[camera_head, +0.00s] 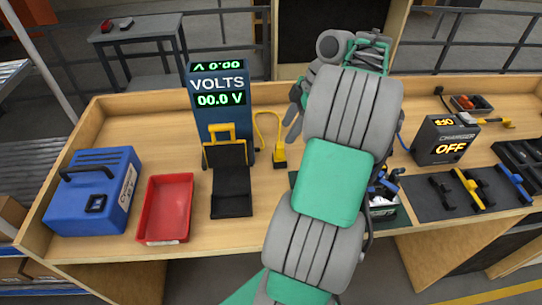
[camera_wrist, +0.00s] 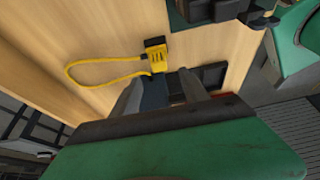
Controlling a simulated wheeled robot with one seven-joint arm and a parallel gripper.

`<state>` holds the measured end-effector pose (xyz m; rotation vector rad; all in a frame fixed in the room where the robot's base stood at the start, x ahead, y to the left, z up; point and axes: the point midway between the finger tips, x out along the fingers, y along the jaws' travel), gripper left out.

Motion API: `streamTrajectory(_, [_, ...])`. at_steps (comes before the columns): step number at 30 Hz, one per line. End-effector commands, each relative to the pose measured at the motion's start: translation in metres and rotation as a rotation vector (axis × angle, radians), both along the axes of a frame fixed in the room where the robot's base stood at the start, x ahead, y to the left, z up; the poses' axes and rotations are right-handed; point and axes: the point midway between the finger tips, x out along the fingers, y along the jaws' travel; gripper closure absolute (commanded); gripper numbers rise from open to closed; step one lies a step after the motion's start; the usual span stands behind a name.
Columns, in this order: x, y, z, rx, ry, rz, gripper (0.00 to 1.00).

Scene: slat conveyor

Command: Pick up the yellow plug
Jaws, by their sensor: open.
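The yellow plug (camera_head: 280,157) lies on the wooden bench, just right of the blue voltmeter. It has a black end and a yellow cable looping back beside the meter. In the wrist view the plug (camera_wrist: 158,63) and its cable lie on bare wood, just beyond my fingertips. My gripper (camera_wrist: 161,88) is open, with its two grey fingers apart and the plug not between them. In the head view my arm covers the middle of the bench, and part of my gripper shows right of the plug, seemingly above the bench.
The blue voltmeter (camera_head: 207,122) reads 00.0 V, with a black holder (camera_head: 232,188) with a yellow handle before it. A red tray (camera_head: 166,207) and a blue case (camera_head: 94,190) stand left. A charger reading OFF (camera_head: 445,139) and a dark tool mat (camera_head: 437,211) are right.

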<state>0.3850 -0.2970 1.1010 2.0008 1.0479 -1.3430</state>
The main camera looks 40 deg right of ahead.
Motion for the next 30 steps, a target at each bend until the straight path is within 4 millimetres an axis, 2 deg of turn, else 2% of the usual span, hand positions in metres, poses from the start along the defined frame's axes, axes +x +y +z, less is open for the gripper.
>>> streamTrajectory(1, [-0.003, -0.007, -0.002, -0.005, -0.011, 0.014, 0.47])
streamTrajectory(10, [0.006, 0.009, -0.036, -0.001, -0.007, 0.012, 0.47])
streamTrajectory(16, [0.015, 0.02, -0.067, -0.001, -0.006, 0.013, 0.47])
streamTrajectory(24, [0.016, 0.021, -0.072, -0.003, -0.006, 0.011, 0.47])
streamTrajectory(30, [0.016, 0.021, -0.072, -0.003, -0.006, 0.011, 0.64])
